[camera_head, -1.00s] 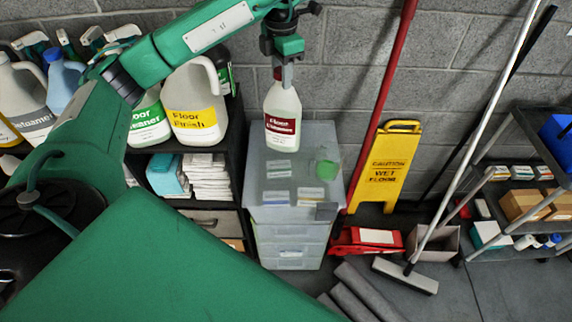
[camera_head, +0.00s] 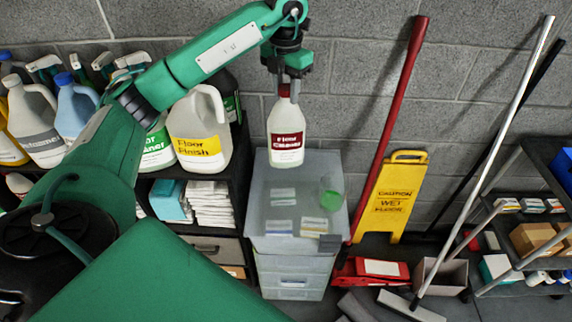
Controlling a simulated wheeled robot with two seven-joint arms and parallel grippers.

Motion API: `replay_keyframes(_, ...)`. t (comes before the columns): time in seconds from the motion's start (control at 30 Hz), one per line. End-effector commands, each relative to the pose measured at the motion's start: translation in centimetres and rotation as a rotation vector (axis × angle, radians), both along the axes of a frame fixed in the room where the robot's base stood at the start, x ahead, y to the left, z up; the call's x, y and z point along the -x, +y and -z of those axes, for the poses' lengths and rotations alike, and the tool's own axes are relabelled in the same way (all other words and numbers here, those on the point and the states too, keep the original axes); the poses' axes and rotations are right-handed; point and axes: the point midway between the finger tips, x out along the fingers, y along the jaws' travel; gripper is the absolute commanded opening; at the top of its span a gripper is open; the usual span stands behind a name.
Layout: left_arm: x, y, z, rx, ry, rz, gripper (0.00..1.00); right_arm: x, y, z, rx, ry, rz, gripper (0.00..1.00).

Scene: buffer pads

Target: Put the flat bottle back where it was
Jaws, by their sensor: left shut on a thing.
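The flat bottle (camera_head: 286,133) is a pale bottle with a dark red label. My left gripper (camera_head: 288,86) is shut on its neck from above and holds it upright. The bottle shows in front of the wall, over the back part of the grey drawer cabinet's top (camera_head: 262,205). It appears raised off that top, though the exact gap is hard to tell. The fingers hide the bottle's upper end. My right gripper is not in view.
A shelf with a Floor Finish jug (camera_head: 200,130) stands left. A red pole (camera_head: 392,120) and yellow wet-floor sign (camera_head: 394,195) stand right.

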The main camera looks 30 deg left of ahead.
Motion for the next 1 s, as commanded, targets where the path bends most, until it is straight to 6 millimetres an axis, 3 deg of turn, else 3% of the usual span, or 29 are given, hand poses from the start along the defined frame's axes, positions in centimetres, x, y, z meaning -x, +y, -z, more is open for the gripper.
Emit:
replay_keyframes(0.3, 0.1, -0.1, 4.5, 0.003, 0.003, 0.000, 0.00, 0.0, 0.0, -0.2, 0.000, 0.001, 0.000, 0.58)
replay_keyframes(0.7, 0.1, 0.0, 12.4, 0.000, 0.003, -0.001, 0.00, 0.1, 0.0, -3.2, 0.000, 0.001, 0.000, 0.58)
replay_keyframes(1.0, 0.0, 0.0, 14.8, 0.000, 0.000, -0.001, 0.00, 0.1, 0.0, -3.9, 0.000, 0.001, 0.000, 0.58)
